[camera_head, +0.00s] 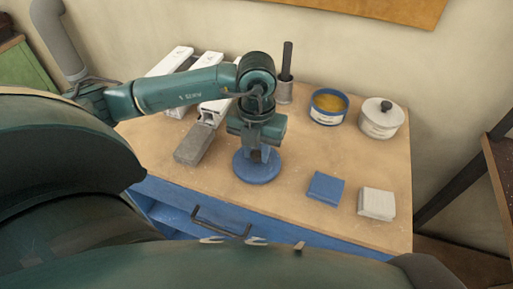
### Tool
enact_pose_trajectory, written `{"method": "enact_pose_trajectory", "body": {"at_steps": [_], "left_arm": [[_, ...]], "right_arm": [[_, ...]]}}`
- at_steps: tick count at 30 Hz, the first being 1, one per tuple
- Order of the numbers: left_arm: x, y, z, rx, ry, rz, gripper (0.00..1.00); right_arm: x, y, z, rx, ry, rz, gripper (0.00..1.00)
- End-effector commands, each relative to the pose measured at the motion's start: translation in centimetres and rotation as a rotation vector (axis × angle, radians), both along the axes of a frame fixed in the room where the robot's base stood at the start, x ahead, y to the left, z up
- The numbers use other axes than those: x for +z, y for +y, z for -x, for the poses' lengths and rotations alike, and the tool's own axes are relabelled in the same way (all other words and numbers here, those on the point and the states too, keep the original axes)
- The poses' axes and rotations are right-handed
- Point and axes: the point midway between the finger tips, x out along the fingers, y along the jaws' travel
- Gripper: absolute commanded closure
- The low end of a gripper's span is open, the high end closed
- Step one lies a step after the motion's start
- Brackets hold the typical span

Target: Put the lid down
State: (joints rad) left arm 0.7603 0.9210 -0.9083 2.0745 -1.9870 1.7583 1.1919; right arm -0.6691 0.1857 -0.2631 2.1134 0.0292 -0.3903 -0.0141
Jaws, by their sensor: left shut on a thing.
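My left gripper (258,155) points down over the middle of the workbench and is shut on the blue round lid (256,172). The gripper hides the top of the lid where it grips. The lid is about level, at or just above the tabletop; I cannot tell whether it touches. An open blue-rimmed tin (328,118) with a yellowish filling stands farther back to the right. My right gripper is not in view.
A white pot (379,123) with a dark-knobbed cover stands at the back right. A metal cup (285,90) holds a dark handle. A blue pad (325,188) and a white pad (377,203) lie front right. White clamps with a grey block (193,146) lie left of the lid.

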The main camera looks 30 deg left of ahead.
Motion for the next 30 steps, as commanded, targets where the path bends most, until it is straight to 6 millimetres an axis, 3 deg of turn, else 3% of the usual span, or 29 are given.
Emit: {"method": "enact_pose_trajectory", "body": {"at_steps": [11, 12, 19, 30], "left_arm": [[-0.8, 0.0, 0.0, -0.001, -0.001, 0.001, 0.96], [-0.7, 0.0, 0.0, -0.001, -0.002, 0.001, 0.73], [-0.6, 0.0, 0.0, -0.001, -0.001, 0.001, 0.54], [0.1, 0.0, -0.1, -0.001, -0.003, 0.001, 0.53]], "right_arm": [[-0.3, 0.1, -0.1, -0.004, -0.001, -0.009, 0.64], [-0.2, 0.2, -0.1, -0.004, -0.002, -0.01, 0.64], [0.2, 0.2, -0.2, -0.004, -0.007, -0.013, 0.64], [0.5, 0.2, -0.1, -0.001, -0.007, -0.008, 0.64]]}}
